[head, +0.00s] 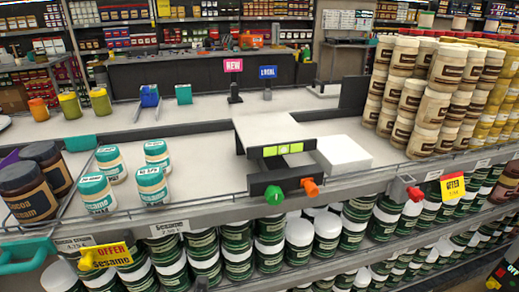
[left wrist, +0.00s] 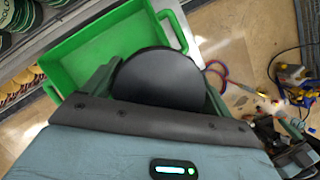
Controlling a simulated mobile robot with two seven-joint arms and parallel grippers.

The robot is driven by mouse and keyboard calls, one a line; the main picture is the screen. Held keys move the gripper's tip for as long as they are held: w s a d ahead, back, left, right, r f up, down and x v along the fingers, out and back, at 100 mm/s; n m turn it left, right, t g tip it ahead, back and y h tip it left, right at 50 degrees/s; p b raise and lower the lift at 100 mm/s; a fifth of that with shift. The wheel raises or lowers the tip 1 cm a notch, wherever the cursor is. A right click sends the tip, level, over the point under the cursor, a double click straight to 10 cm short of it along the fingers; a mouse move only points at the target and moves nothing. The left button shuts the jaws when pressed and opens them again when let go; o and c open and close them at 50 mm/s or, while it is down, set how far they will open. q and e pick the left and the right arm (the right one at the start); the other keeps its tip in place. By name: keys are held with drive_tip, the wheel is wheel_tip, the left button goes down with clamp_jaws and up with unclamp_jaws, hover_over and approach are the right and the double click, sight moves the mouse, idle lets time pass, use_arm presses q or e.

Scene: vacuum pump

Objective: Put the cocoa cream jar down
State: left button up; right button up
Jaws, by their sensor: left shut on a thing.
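In the left wrist view, my left gripper (left wrist: 155,88) is shut on a jar with a round black lid (left wrist: 158,85), which I take to be the cocoa cream jar. One finger is on each side of the lid. The jar's label and lower part are hidden under the lid. A bright green crate (left wrist: 88,42) lies behind and below the jar. I cannot tell how far the jar is above the crate's floor. Neither gripper can be made out in the head view.
In the head view, dark cocoa jars (head: 27,197) and teal-lidded jars (head: 96,194) stand at the left of the shelf. A white block (head: 343,154) sits mid-shelf. Cables and loose items (left wrist: 292,75) lie on the floor right of the crate.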

use_arm(q)
wheel_tip(320, 180, down, 15)
drive_tip(key=b, duration=0.2)
drive_tip(key=shift+b, duration=0.35)
use_arm(e)
drive_tip(key=f, duration=0.1)
drive_tip(key=s+f, duration=0.1)
drive_tip(key=f, duration=0.1)
drive_tip(key=shift+s+a+g, duration=0.15)
drive_tip(key=shift+s+g, duration=0.15)
drive_tip(key=shift+s, duration=0.05)
use_arm(q)
drive_tip(key=shift+w, duration=0.1)
use_arm(e)
drive_tip(key=shift+w, duration=0.1)
